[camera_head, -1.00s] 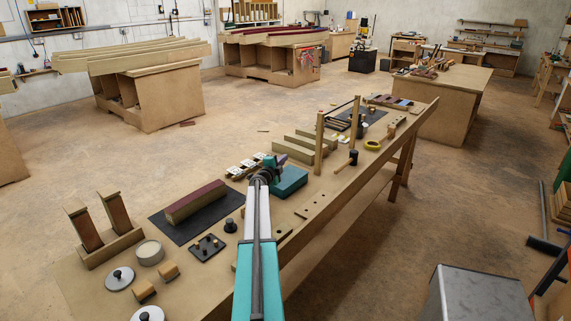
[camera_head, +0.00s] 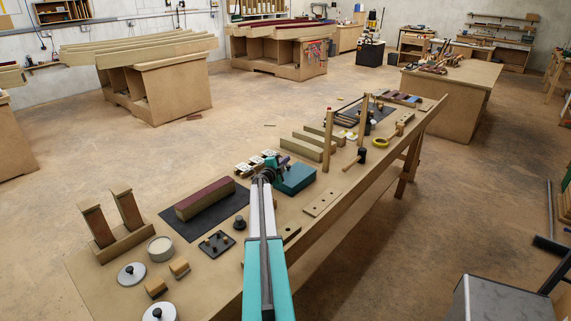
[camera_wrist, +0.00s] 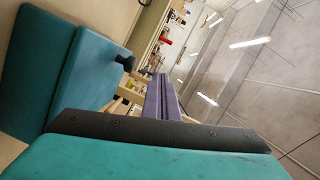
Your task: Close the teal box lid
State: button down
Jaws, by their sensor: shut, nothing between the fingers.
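The teal box (camera_head: 297,179) sits on the long wooden bench, just right of the end of my arm in the head view. Its top looks flat there, but the lid's exact angle is unclear. In the wrist view, teal slabs of the box (camera_wrist: 88,75) fill the left side, with a dark knob-like thing at their right edge. My gripper (camera_head: 270,165) is shut and empty, close to the box's left side. I cannot tell whether it touches the box. A teal surface with a black screwed strip fills the bottom of the wrist view, probably part of my gripper.
A purple bar (camera_wrist: 161,100) stands beyond the box. A dark mat (camera_head: 228,222) carries a maroon-topped block (camera_head: 205,199) to the left. Two wooden posts (camera_head: 328,140) and pale blocks (camera_head: 302,148) stand behind the box. A flat holed strip (camera_head: 321,203) lies in front, near the bench edge.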

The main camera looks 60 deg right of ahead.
jog(key=shift+s+r, duration=0.1)
dwell(0.3)
jog(key=s+a+r+b, duration=0.2)
jog(key=s+a, duration=0.1)
jog(key=a, duration=0.4)
jog(key=s+a+r+b, duration=0.2)
jog(key=s+a+b, duration=0.1)
jog(key=a, duration=0.4)
jog(key=shift+s+r+b, duration=0.35)
jog(key=shift+s+r, duration=0.05)
jog(key=shift+s, duration=0.25)
dwell(0.5)
jog(key=shift+a, duration=0.1)
dwell(0.4)
